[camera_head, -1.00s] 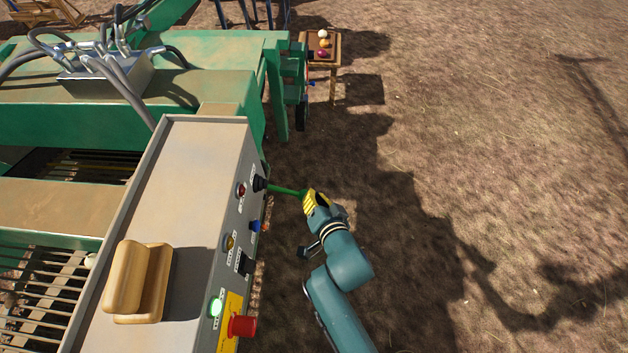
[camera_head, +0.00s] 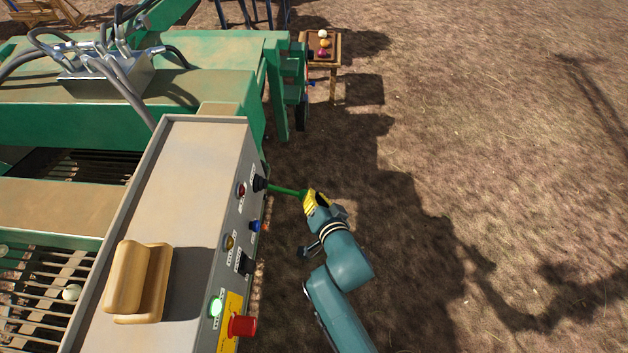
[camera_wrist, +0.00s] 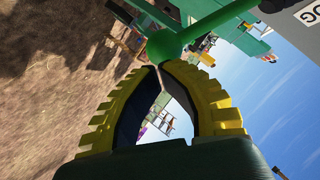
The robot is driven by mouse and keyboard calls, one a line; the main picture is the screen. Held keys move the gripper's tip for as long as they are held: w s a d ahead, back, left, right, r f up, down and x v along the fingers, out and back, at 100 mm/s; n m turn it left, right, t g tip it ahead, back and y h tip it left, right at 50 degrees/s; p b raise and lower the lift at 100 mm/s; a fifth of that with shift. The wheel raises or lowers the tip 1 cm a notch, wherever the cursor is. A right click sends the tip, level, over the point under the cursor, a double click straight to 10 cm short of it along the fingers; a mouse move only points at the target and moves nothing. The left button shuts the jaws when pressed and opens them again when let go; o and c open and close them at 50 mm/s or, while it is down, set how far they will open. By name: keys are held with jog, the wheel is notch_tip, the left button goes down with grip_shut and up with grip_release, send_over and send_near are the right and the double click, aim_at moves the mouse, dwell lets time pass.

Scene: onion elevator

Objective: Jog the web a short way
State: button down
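The jog lever is a green rod (camera_head: 288,191) on a black base at the far end of the control panel (camera_head: 225,230). In the wrist view its green ball end (camera_wrist: 166,47) sits right at my fingertips. My gripper (camera_head: 305,197) has yellow ribbed fingers whose tips come together at the ball; I cannot tell if they pinch it. The wrist view also shows the fingertips (camera_wrist: 160,68), and part of the panel's label, "OG", at the upper right. The web (camera_head: 48,300) is a bed of metal bars at the lower left, with a pale onion (camera_head: 71,292) on it.
A red button (camera_head: 242,325), a lit green lamp (camera_head: 216,307), a black switch (camera_head: 245,263) and a blue knob (camera_head: 254,226) line the panel near my arm. A wooden table (camera_head: 322,64) with several onions stands at the back. Open dirt lies to the right.

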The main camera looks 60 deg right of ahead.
dwell(0.7)
jog(key=d+r+p+v, duration=0.1)
jog(key=p+v, duration=0.5)
jog(key=v, duration=0.6)
jog(key=shift+s+d+r, duration=0.15)
jog(key=shift+s+r, duration=0.05)
jog(key=shift+r, duration=0.7)
